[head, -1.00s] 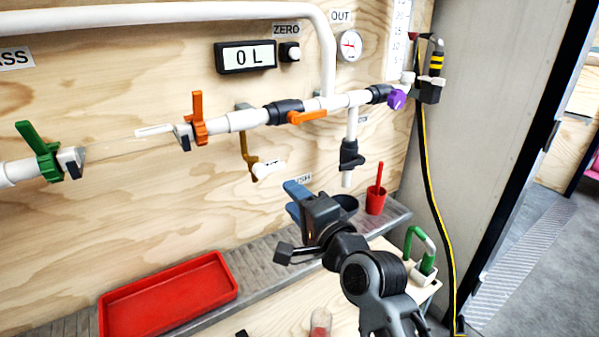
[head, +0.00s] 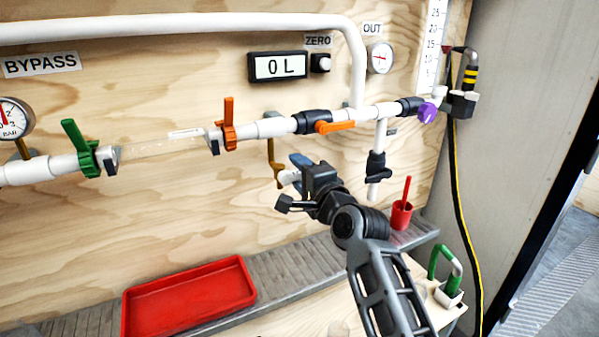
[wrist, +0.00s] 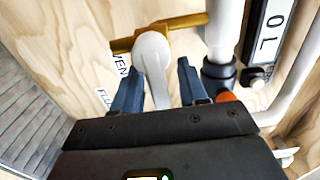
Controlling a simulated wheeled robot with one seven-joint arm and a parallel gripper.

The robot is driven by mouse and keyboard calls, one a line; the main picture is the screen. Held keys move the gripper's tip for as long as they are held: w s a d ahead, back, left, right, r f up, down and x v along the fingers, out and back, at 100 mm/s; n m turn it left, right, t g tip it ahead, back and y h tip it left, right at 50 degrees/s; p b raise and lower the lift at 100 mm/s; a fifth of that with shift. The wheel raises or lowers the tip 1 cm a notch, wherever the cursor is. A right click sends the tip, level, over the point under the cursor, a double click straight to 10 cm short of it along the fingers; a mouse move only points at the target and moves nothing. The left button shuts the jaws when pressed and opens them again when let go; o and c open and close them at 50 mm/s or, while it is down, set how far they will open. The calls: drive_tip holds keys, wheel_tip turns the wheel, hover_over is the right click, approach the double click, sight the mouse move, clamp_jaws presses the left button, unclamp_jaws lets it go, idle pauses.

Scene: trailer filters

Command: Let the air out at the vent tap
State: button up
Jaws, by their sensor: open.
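The vent tap is a brass pipe with a white lever or spout on the plywood wall. In the wrist view its brass part (wrist: 187,21) runs across the top, and its white part (wrist: 152,52) points down toward my gripper, with a partly hidden "VEN" label (wrist: 121,64) beside it. In the head view the brass pipe (head: 271,150) hangs below the main line, and the white part (head: 288,177) is mostly hidden by my gripper (head: 300,162). My gripper (wrist: 158,76) is open. Its two blue fingers lie either side of the white part in the picture; contact cannot be told.
The white main pipe above carries an orange lever (head: 335,126), an orange-handled valve (head: 229,125), a green-handled valve (head: 80,146) and a purple knob (head: 428,112). The display (head: 278,67) reads 0 L. A red tray (head: 190,297) and red cup (head: 401,215) stand below.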

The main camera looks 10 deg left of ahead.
sight(286, 168)
drive_tip(key=shift+c, duration=0.2)
clamp_jaws()
drive_tip(key=shift+n, duration=0.3)
drive_tip(key=shift+s+a+r+n+b, duration=0.35)
drive_tip(key=shift+r+n+b, duration=0.35)
drive_tip(key=shift+n, duration=1.85)
drive_tip(key=shift+s+a+r+n+b, duration=0.2)
drive_tip(key=shift+a+r+n+b, duration=0.5)
drive_tip(key=shift+n, duration=1.8)
drive_tip(key=shift+s+a+r+n+b, duration=0.3)
drive_tip(key=shift+n+b, duration=0.6)
drive_tip(key=shift+n, duration=1.65)
